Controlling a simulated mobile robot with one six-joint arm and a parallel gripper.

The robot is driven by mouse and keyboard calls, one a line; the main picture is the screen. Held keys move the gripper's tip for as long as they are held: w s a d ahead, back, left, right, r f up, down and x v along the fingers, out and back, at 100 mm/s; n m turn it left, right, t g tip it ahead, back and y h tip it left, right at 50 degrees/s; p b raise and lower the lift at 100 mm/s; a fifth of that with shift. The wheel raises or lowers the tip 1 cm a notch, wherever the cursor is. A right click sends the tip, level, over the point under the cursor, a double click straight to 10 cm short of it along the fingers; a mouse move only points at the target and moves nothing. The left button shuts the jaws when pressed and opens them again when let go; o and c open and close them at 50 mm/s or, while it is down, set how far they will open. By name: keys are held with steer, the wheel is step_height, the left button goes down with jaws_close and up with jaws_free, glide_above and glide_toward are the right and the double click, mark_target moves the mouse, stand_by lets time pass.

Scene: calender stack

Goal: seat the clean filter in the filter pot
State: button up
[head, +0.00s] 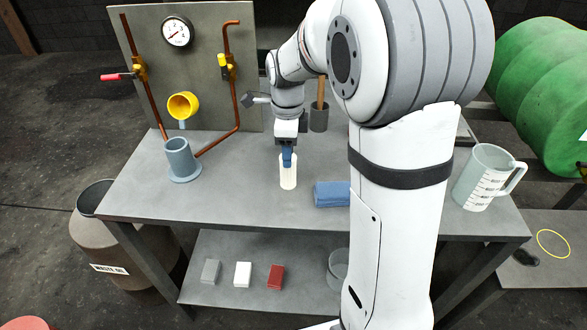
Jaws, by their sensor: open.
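A pale cream cylinder, which looks like the clean filter (288,178), stands upright on the grey bench, near its middle. My gripper (288,158) points down at the top of this cylinder, with its blue fingers at or around the upper end. The gripper is open; whether the fingers touch the cylinder cannot be told. A blue-grey flanged pot, likely the filter pot (182,162), stands open-topped on the bench to the left, apart from my gripper. Its inside is mostly hidden.
Copper pipes, a gauge (177,31) and a yellow cup-shaped part (183,105) are near the pot. A folded blue cloth (332,194) lies right of the filter. A measuring jug (485,178) stands at the right. The bench between filter and pot (235,170) is clear.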

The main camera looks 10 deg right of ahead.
jaws_close()
stand_by(0.3)
stand_by(0.3)
